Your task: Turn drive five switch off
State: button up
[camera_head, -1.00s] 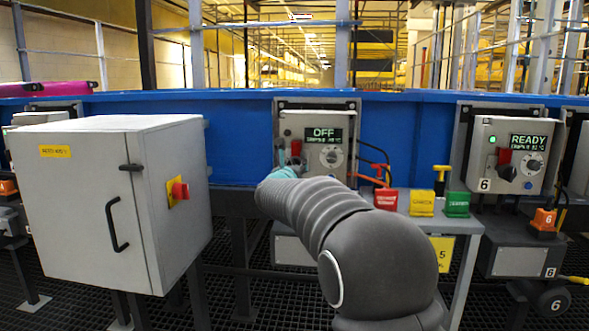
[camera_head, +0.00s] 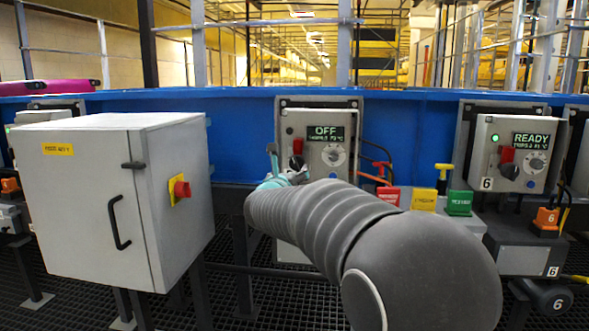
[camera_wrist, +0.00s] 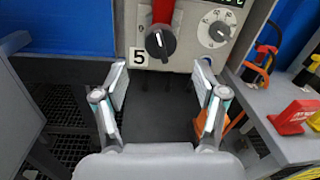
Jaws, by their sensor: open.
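The drive five control box (camera_head: 318,150) is a grey panel whose display (camera_head: 325,133) reads OFF. Its switch, a black rotary knob with a red part above it, sits at the left of the panel (camera_head: 297,161). In the wrist view the knob (camera_wrist: 160,43) is near the top middle, its white mark tilted slightly off upright, beside a "5" label (camera_wrist: 138,57). My gripper (camera_wrist: 162,82) is open and empty, its fingers apart below the knob and not touching it. In the head view my gripper (camera_head: 284,172) is low in front of the box, partly hidden by my arm.
A grey dial (camera_wrist: 214,30) is right of the knob. A shelf at right carries red (camera_head: 388,195), yellow (camera_head: 423,198) and green (camera_head: 459,203) tags. A large grey cabinet (camera_head: 110,190) with a red knob stands at left. The drive six box (camera_head: 510,155) reads READY.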

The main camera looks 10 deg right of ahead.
jog(key=shift+v, duration=2.15)
jog(key=d+r+n+t, duration=0.2)
jog(key=d+r, duration=0.1)
jog(key=r, duration=0.4)
notch_tip(320, 180, up, 5)
jog(key=a+n+t+y, duration=0.1)
jog(key=a+n+y, duration=0.3)
jog(key=n, duration=0.5)
jog(key=n+g+y+p, duration=0.1)
jog(key=n+g, duration=0.6)
jog(key=n, duration=1.5)
send_near(297, 163)
jog(key=shift+t, duration=0.3)
jog(key=p+x, duration=0.1)
jog(key=x, duration=0.5)
jog(key=p+x, duration=0.1)
jog(key=x, duration=0.4)
jog(key=shift+w+f, duration=0.25)
jog(key=shift+f, duration=0.1)
